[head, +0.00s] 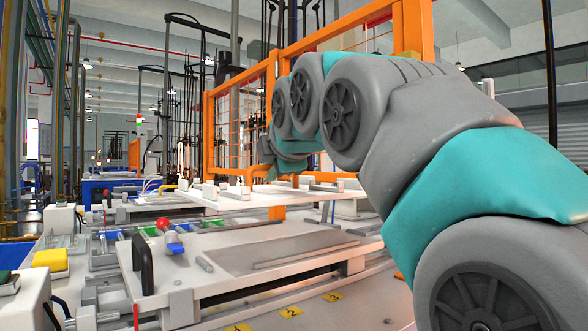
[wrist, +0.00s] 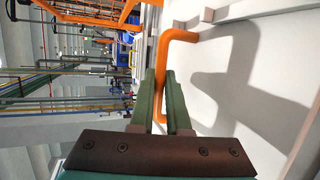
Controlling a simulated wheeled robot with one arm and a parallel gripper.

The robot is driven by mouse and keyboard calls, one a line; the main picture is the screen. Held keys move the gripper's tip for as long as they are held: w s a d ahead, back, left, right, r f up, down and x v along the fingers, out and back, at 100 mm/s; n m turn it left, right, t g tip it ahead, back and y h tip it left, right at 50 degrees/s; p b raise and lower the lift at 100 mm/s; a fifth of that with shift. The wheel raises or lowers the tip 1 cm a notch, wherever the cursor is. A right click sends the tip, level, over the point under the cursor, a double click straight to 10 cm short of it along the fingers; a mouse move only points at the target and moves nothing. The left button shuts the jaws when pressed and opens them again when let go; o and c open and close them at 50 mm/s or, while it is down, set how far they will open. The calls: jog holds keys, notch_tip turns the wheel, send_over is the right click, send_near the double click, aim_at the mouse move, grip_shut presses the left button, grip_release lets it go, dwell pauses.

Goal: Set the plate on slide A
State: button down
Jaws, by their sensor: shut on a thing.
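My gripper (wrist: 166,78) has its two green fingers shut around the orange bent handle (wrist: 180,35) of a white plate. The plate (wrist: 215,125) fills the right of the wrist view, with a broad shadow on it. In the head view the white plate (head: 225,204) appears level and raised beyond a nearer white slide (head: 215,283), with small blocks on top. The slide bears a grey slab and a black upright handle (head: 143,264). I cannot read which slide is A.
Yellow number labels (head: 291,312) lie in front. A white box with a yellow button (head: 50,259) stands at left. An orange fence (head: 237,125) rises behind.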

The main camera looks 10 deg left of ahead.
aim_at(288, 197)
jog(key=shift+s+f+b, duration=0.15)
jog(key=shift+f+b, duration=1.75)
jog(key=shift+f, duration=0.55)
jog(key=shift+f+b, duration=0.5)
jog(key=shift+f, duration=0.7)
jog(key=shift+f, duration=0.15)
jog(key=c, duration=0.8)
grip_release()
jog(key=v, duration=0.8)
